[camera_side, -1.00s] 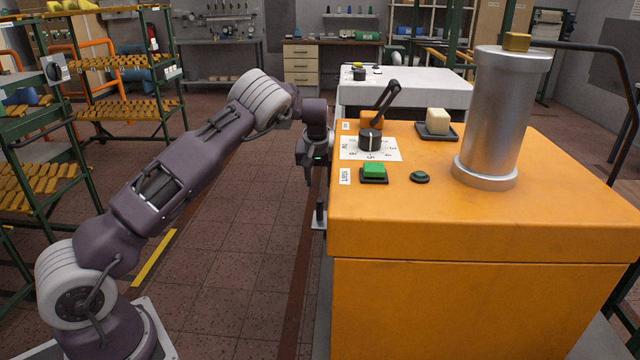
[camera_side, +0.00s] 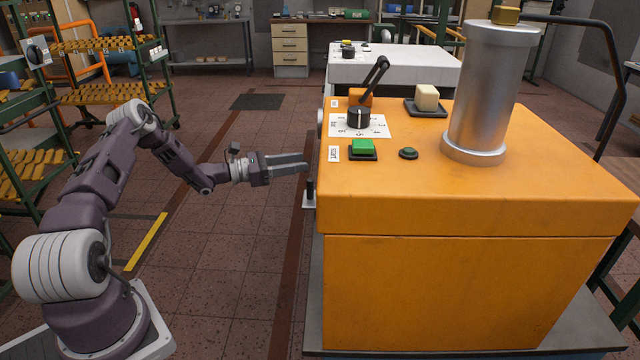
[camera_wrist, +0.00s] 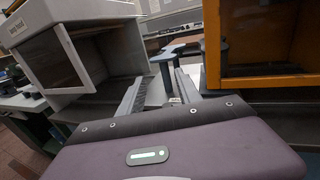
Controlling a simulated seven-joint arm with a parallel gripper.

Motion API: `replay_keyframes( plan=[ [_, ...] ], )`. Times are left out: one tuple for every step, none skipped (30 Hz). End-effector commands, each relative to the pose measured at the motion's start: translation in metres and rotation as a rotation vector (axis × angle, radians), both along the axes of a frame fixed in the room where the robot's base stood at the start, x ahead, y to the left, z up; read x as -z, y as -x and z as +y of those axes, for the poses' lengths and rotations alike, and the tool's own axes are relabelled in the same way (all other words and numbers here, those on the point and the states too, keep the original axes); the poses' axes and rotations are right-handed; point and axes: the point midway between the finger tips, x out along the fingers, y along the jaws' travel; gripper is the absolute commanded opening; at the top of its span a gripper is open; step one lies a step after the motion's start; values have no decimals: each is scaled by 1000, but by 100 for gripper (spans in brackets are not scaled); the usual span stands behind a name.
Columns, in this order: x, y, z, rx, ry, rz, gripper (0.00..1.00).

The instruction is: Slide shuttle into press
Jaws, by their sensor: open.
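The orange press (camera_side: 470,210) stands at the right in the side view; part of it, with a dark opening, shows at the upper right in the wrist view (camera_wrist: 258,82). A small dark upright post on a light plate (camera_side: 310,198) sticks out at the press's left side. It may belong to the shuttle; the press hides the rest. My gripper (camera_side: 304,163) is level, pointing right, just left of the press and near the post. In the wrist view its two fingers (camera_wrist: 155,88) are apart, with a dark upright piece visible between them. I see nothing held.
The press top carries a dial with a lever (camera_side: 358,117), a green button (camera_side: 362,147) and a metal cylinder (camera_side: 490,95). A white machine (camera_wrist: 60,45) is at the left in the wrist view. Shelving racks (camera_side: 105,60) stand at the left. Floor around my arm is clear.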

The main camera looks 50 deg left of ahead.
Motion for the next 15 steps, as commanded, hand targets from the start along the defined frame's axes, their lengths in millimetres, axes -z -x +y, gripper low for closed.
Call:
replay_keyframes(
  plan=[
    [22, 0, 0, -1, 1, 0, 41],
    [33, 0, 0, -1, 0, 1, 41],
    [47, 0, 1, -1, -2, 0, 41],
    [55, 0, 1, -1, -3, 0, 41],
    [63, 0, 1, -1, -5, -1, 41],
    [71, 0, 1, 0, -6, -2, 41],
    [75, -1, 0, 1, -7, -1, 41],
    [78, -1, 0, 2, -9, -2, 41],
    [79, -4, -2, 3, -9, -2, 41],
    [80, -8, -3, 3, -10, -3, 41],
    [79, -12, -6, 4, -10, -4, 41],
    [79, -19, -10, 5, -11, -3, 41],
    [79, -25, -13, 5, -12, -4, 41],
    [79, -31, -16, 5, -12, -4, 41],
    [79, -38, -19, 5, -12, -4, 41]
  ],
)
